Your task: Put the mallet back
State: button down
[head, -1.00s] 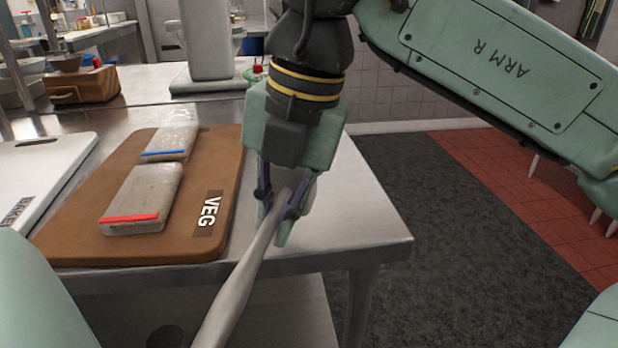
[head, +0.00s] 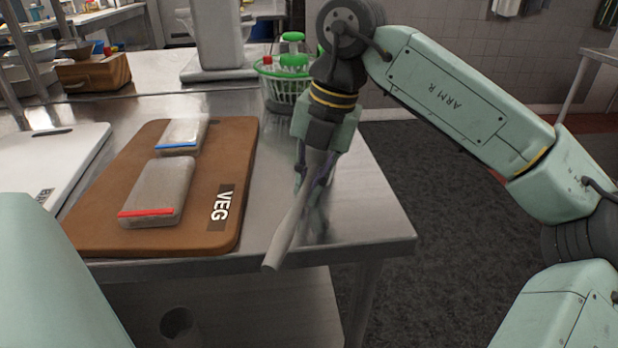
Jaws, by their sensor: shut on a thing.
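My gripper (head: 314,180) points down over the right part of the steel table and is shut on the mallet (head: 287,232). The mallet is grey, and its long handle slants toward the camera, its near end close to the table's front edge. The mallet's far end is hidden by my gripper. I cannot tell whether the mallet touches the table top.
A brown VEG board (head: 225,165) with two bagged packs (head: 158,190) lies left of my gripper. A white board (head: 50,150) is further left. A green and white basket (head: 285,88) with green-lidded bottles stands behind my gripper. The steel table (head: 370,215) is bare at right.

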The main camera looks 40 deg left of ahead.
jog(key=shift+f, duration=0.2)
jog(key=c, duration=1.6)
grip_release()
jog(key=shift+c, duration=0.2)
jog(key=v, duration=1.2)
jog(key=shift+r, duration=0.25)
jog(key=shift+s, duration=0.1)
